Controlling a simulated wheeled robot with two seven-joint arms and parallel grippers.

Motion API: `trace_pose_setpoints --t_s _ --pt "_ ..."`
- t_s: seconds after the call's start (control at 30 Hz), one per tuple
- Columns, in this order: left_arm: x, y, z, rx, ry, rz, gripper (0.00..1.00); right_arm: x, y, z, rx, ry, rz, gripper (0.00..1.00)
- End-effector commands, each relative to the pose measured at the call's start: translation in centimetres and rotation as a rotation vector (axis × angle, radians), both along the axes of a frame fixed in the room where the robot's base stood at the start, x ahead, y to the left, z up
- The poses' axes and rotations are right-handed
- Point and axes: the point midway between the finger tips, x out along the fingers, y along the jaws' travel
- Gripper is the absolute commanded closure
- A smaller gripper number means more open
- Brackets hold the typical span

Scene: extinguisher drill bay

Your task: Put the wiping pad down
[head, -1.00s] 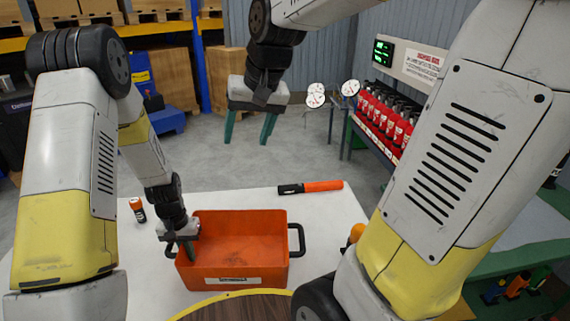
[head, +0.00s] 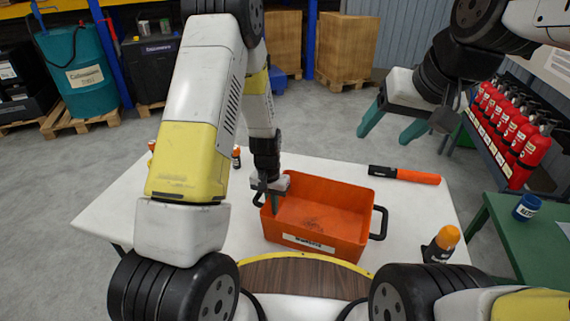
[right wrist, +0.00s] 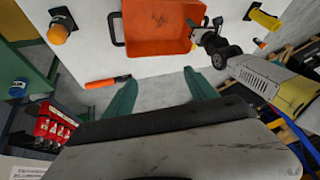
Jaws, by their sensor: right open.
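I cannot make out a wiping pad in either view. My right gripper (head: 384,138) is open and empty, held in the air beyond the table's far edge. Its two teal fingers stand wide apart in the right wrist view (right wrist: 157,78), with nothing between them. My left gripper (head: 268,198) is at the left wall of the orange bin (head: 345,243), with one finger inside the bin. Whether its jaws are shut on the wall or handle is hidden. The bin stands on the white table and shows dark smudges on its floor; it also appears in the right wrist view (right wrist: 150,45).
On the white table (head: 215,232) lie a black-and-orange torch (head: 405,175) behind the bin and an orange-topped item (head: 443,243) to its right. A small orange-capped bottle (head: 236,157) stands left. Red extinguishers (head: 515,135) and a green bench (head: 510,240) with a blue cup (head: 528,208) are right.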

Motion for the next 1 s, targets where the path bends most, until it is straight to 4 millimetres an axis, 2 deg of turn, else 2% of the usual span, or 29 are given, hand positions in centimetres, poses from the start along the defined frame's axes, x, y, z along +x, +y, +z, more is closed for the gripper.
trace_pose_setpoints --t_s 0.23,0.47,0.57,0.77,1.0 --pt "0.0 0.0 0.0 0.0 -0.001 0.0 1.0 7.0 2.5 0.4 0.002 0.107 -0.016 0.34" --pt "0.0 0.0 0.0 0.0 -0.001 0.0 1.0 13.6 5.8 -1.2 -0.006 0.199 -0.041 0.34" --pt "0.0 0.0 0.0 0.0 -0.001 0.0 1.0 16.4 7.5 -2.5 -0.011 0.236 -0.054 0.34" --pt "0.0 0.0 0.0 0.0 -0.001 0.0 1.0 21.4 11.6 -6.2 -0.031 0.31 -0.079 0.34" --pt "0.0 0.0 0.0 0.0 -0.001 0.0 1.0 26.2 16.9 -12.6 -0.063 0.393 -0.114 0.34"
